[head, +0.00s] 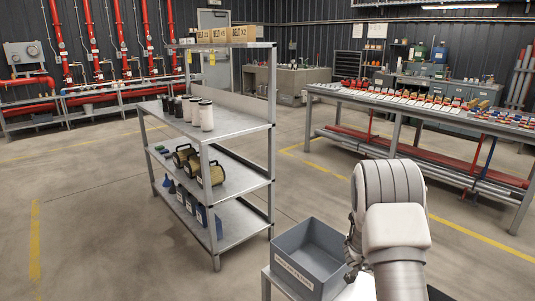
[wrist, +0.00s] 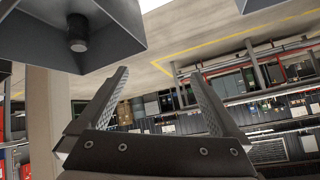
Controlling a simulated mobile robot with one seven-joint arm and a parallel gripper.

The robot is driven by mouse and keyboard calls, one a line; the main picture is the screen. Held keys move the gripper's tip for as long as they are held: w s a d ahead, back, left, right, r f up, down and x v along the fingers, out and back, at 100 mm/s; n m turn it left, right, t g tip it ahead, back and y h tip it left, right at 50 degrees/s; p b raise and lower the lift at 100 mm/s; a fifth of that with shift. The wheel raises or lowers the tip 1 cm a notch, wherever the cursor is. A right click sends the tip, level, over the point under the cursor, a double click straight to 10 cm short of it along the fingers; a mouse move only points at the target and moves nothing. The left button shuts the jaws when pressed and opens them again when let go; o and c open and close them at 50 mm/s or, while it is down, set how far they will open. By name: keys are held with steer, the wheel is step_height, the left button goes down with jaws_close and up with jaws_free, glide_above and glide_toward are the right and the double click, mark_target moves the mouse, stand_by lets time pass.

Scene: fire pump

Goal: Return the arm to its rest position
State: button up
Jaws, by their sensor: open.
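My arm comes up from the lower right of the head view and bends at a pale grey joint. My gripper (head: 352,252) shows only in part there, behind the arm, beside the right side of a grey bin. In the wrist view my gripper (wrist: 155,92) is open, its two fingers spread wide with nothing between them. The wrist picture looks turned over, with floor at the top and benches below.
The grey bin (head: 290,262) sits on a low stand close to my arm. A steel shelf unit (head: 240,125) with filters and bottles stands left of it. A long bench (head: 385,103) with parts is at right. Open floor (head: 110,220) lies at left.

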steer(key=w+a+r+n+t+y+b, duration=0.1)
steer(key=a+r+n+t+y+b, duration=0.35)
steer(key=a+r, duration=1.1)
steer(key=s+a+r+n+y, duration=0.4)
steer(key=s+a+r+n, duration=0.1)
steer(key=s+a+r, duration=0.1)
steer(key=s+a+r+n+g+y+b, duration=0.15)
steer(key=s+a+n, duration=0.3)
steer(key=s, duration=0.75)
steer(key=s+d+f+n+g+h+b, duration=0.1)
steer(key=s+f+n+g+h, duration=0.1)
steer(key=s, duration=1.4)
step_height(320, 180, up, 22)
steer(key=p, duration=2.2)
steer(key=shift+w+d, duration=0.15)
steer(key=shift+w, duration=0.25)
